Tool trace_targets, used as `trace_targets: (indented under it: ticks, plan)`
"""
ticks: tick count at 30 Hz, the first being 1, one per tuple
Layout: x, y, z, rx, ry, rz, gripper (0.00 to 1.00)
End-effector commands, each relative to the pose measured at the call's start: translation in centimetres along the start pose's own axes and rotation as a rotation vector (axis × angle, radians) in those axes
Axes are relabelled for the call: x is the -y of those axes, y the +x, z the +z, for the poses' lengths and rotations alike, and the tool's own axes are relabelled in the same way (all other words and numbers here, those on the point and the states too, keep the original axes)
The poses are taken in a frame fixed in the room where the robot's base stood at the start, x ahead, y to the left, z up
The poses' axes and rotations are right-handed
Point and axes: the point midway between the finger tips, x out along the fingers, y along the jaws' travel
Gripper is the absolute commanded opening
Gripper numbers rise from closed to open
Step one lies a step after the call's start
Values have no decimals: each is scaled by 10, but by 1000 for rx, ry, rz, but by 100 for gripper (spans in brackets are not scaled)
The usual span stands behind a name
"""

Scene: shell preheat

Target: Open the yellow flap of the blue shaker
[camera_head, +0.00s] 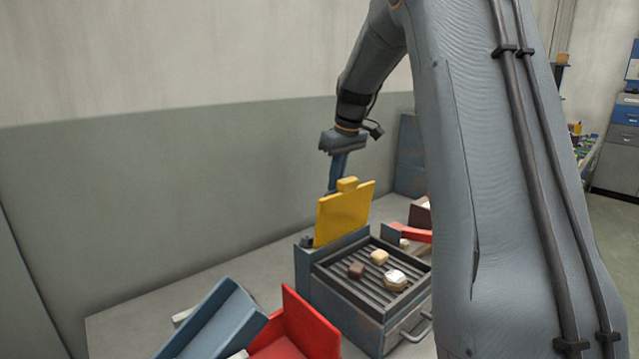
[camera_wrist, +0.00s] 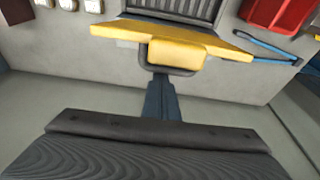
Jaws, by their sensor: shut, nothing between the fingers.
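The blue shaker (camera_head: 306,277) stands on the bench with its dark slatted grate (camera_head: 335,287) uncovered. Its yellow flap (camera_head: 341,215) stands up, nearly vertical, at the grate's left-rear edge, with a yellow tab (camera_head: 347,184) on its top edge. My gripper (camera_head: 332,188) is shut and empty, pointing down just behind the flap's top edge. In the wrist view the flap (camera_wrist: 222,45) crosses the top, and my gripper's fingertips (camera_wrist: 160,77) are close to the tab (camera_wrist: 176,55). I cannot tell whether they touch it.
Several lumps, one a brown piece (camera_head: 356,270), lie on the grate. A red tray (camera_head: 300,328) and a blue trough (camera_head: 215,325) sit at the front left. Another red piece (camera_head: 410,233) lies to the right. The wall (camera_head: 180,190) is close behind my gripper.

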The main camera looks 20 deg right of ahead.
Motion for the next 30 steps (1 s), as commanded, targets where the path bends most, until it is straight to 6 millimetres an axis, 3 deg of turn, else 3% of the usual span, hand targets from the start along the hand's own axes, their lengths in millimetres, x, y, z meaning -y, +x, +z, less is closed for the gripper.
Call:
trace_targets:
  ticks: [14,23,30]
  plan:
    - [2,-1,-2,1,-4,-1,0]
    - [7,4,-32,1,-6,-1,0]
    - [3,-39,-23,-1,-1,2,0]
